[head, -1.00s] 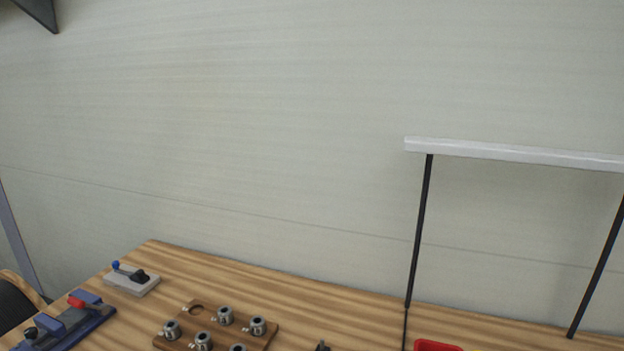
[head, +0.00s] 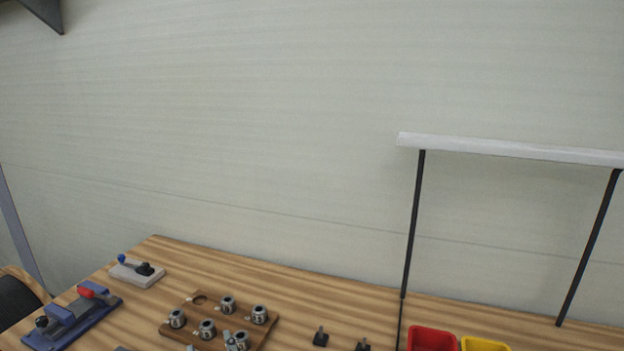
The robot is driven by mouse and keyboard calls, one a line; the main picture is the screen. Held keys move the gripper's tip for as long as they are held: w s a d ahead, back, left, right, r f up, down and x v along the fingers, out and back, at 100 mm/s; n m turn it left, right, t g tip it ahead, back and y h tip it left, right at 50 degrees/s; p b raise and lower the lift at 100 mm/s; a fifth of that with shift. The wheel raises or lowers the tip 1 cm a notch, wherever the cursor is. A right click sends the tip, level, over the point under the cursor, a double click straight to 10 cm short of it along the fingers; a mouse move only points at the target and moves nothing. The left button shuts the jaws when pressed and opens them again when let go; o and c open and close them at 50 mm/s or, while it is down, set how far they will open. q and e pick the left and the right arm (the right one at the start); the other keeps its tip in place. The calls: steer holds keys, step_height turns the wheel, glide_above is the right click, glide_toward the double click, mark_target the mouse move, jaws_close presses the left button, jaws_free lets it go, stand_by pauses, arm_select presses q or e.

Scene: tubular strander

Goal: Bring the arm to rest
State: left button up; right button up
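Neither of my grippers nor either arm can be made out in the head view. The wooden workbench (head: 300,284) runs along the bottom of the picture. A brown wooden board (head: 185,306) on it holds several metal collet-like pieces (head: 207,328) and has one empty round hole at its back left.
A blue fixture with a red part (head: 72,318) and a small grey block with a blue-knobbed lever (head: 137,272) stand at the left. Small black pieces (head: 320,338), a red bin (head: 432,340) and a yellow bin (head: 484,345) are at the front right. A black-posted frame (head: 410,225) rises behind.

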arm_select(q)
steer(key=s+d+r+m+t+h, duration=0.3)
steer(key=d+r+m+h, duration=0.3)
steer(key=d+m+h, duration=0.4)
steer(key=s+d+f+m+g+h, duration=0.4)
steer(key=s+d+f+g+h, duration=0.15)
steer(key=s+f+g, duration=0.3)
steer(key=s+a+f+n+g+y, duration=0.5)
steer(key=s+a+f+g+y, duration=0.3)
steer(key=s+a+f, duration=0.75)
step_height(320, 180, down, 26)
steer(key=s+a+g+b, duration=0.1)
steer(key=s+b, duration=0.1)
steer(key=b, duration=0.1)
steer(key=s+a+f+g+b, duration=0.1)
steer(key=s+a+f+b, duration=0.1)
steer(key=s+f, duration=1.5)
step_height(320, 180, down, 3)
steer(key=shift+s+a+g+b, duration=0.35)
steer(key=shift+a+b, duration=0.05)
steer(key=shift+a, duration=0.25)
arm_select(e)
steer(key=f, duration=0.4)
steer(key=s+f, duration=0.1)
steer(key=f, duration=0.1)
